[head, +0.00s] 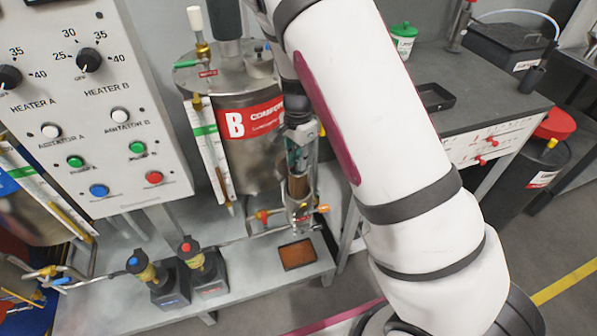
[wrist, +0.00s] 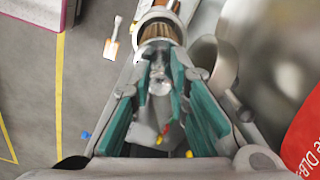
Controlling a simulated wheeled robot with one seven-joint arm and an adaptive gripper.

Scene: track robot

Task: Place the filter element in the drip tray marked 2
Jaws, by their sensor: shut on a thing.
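The filter element (head: 298,187) is a brown pleated cylinder below my gripper (head: 301,168) in the head view. It also shows in the wrist view (wrist: 157,31), just past the teal fingers. My gripper (wrist: 160,78) is shut on its pale, shiny end. A clear housing (head: 300,213) stands around or right behind the element's lower part; I cannot tell how far inside it sits. An orange-brown shallow tray (head: 297,254) lies on the stand below. A black tray (head: 435,97) lies on the grey bench at right. No number is readable on either tray.
A steel tank marked B (head: 245,125) stands close behind my gripper. A control panel (head: 90,100) is at left. Two small valve units (head: 205,268) stand on the lower shelf. A green-lidded jar (head: 403,40) is on the bench (head: 485,90).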

